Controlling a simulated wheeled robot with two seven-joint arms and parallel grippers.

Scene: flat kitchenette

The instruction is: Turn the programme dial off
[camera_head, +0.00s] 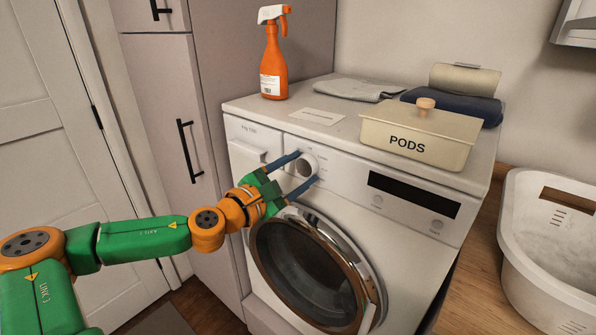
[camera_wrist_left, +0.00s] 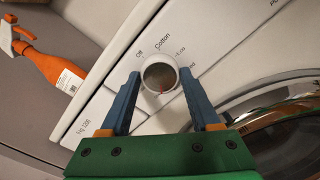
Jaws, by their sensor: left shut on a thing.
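The programme dial (camera_head: 306,166) is a round pale knob on the front panel of the white washing machine (camera_head: 245,160). My left gripper (camera_head: 309,165) is at the panel, with its blue fingers on either side of the dial and shut on it. The left wrist view shows the dial (camera_wrist_left: 160,77) between the fingertips, with a small red mark near its lower edge in that picture. The printed words "Off" and "Cotton" are on the panel around it; "Off" is up and left of the dial there. Other labels are partly hidden by a finger. My right gripper is not in view.
An orange spray bottle (camera_head: 273,62), a "PODS" box (camera_head: 415,145), a card (camera_head: 318,117) and folded cloths (camera_head: 355,89) are on the machine top. The round door (camera_head: 305,270) is below the dial. A white basket (camera_head: 550,245) stands right on a wooden counter (camera_head: 470,270).

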